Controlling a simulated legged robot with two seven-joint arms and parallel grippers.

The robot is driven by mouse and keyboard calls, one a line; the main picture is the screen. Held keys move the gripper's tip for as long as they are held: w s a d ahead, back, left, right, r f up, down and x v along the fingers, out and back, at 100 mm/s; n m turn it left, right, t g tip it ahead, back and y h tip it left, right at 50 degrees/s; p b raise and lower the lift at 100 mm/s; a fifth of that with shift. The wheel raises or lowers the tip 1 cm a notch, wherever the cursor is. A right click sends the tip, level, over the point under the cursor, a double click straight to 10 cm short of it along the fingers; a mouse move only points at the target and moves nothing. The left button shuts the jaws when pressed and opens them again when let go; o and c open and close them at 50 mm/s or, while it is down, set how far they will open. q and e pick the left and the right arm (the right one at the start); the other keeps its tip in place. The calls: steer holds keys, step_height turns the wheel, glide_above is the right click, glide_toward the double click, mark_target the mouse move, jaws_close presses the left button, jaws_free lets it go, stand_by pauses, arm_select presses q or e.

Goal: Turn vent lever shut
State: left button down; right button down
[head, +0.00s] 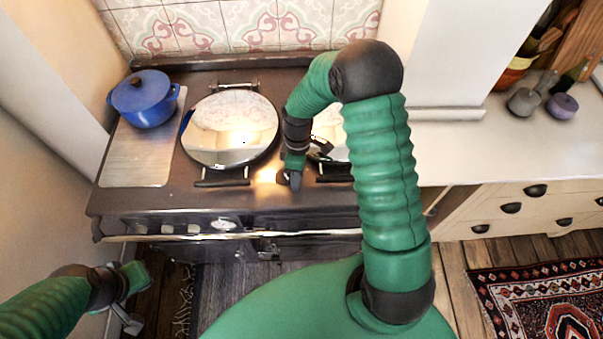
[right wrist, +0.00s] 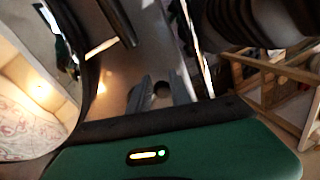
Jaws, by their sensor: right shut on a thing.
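My right gripper (head: 290,183) reaches down to the front of the dark range cooker (head: 190,203), between its two round lids. In the right wrist view its two grey fingers (right wrist: 160,95) stand on either side of a small dark round piece (right wrist: 161,89), and the gripper is shut on it. This piece appears to be the vent lever; the rest of it is hidden, and its angle cannot be told. My left gripper (head: 131,296) hangs low at the left, away from the cooker; its jaw state is unclear.
A blue pot (head: 146,100) stands on the cooker's left plate. A shiny round lid (head: 231,128) lies beside my right gripper; another is partly hidden behind my arm. A rail runs along the cooker front. A patterned rug (head: 540,305) lies at the lower right.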

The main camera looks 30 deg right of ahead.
mark_target(286, 191)
steer(key=m, duration=0.1)
steer(key=w+a+m, duration=0.1)
steer(key=shift+r+m+t, duration=0.2)
steer(key=shift+m+t, duration=0.2)
steer(key=m, duration=0.1)
steer(key=a+m, duration=0.1)
steer(key=m, duration=0.1)
steer(key=shift+w+a+t+p, duration=0.1)
steer(key=shift+a+t+p, duration=0.1)
steer(key=shift+t+p, duration=0.15)
steer(key=shift+a+m, duration=0.2)
steer(key=shift+m, duration=0.6)
steer(key=shift+w+a+f+m+t+y, duration=0.15)
steer(key=shift+m+t+y, duration=0.15)
steer(key=shift+m, duration=0.4)
